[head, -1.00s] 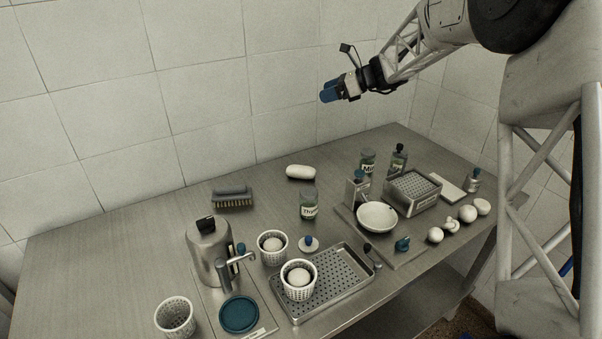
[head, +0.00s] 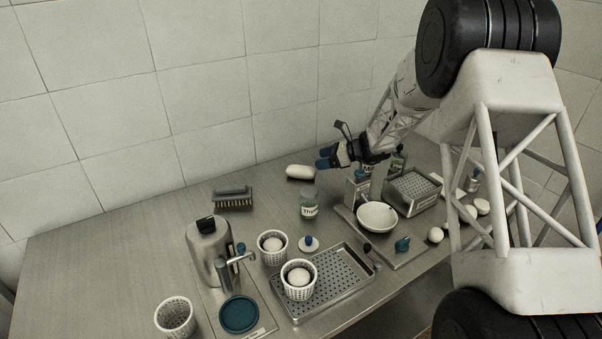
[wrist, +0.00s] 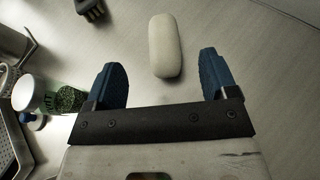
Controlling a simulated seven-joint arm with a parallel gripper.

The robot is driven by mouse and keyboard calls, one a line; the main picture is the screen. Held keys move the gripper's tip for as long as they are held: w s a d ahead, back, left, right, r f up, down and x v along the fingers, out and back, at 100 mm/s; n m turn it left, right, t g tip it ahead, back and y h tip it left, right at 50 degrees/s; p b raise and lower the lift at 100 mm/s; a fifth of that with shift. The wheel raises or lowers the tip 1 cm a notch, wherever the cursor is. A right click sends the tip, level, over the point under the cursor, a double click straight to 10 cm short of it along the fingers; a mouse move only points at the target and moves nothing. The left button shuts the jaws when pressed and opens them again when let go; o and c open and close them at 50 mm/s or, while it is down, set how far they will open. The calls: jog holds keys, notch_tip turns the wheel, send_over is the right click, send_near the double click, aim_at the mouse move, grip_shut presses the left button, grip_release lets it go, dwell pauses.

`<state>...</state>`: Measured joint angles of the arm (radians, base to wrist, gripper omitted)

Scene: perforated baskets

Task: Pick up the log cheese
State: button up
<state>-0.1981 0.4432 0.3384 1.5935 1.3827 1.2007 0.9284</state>
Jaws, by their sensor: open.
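The log cheese (head: 300,171) is a white, rounded cylinder lying on the steel table near the back wall. In the wrist view the log cheese (wrist: 165,46) lies ahead of the fingertips, roughly lengthwise between their lines and nearer the middle. My gripper (head: 323,158) is just right of the cheese in the head view, with blue fingers. In the wrist view my gripper (wrist: 162,72) is open and empty, its two blue fingers wide apart. The cheese is not between the pads as far as I can tell.
A thyme jar (head: 309,203) stands in front of the cheese. A brush (head: 232,197) lies to its left. Perforated baskets (head: 173,317), a metal kettle (head: 208,250) and a perforated tray (head: 336,285) stand nearer the front. The table's left part is clear.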

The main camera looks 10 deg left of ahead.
aim_at(308, 167)
jog(key=shift+f, duration=1.1)
jog(key=shift+x, duration=1.3)
jog(key=shift+a, duration=0.1)
jog(key=shift+x, duration=2.45)
jog(key=shift+f, duration=0.1)
jog(key=shift+c, duration=0.3)
jog(key=c, duration=1)
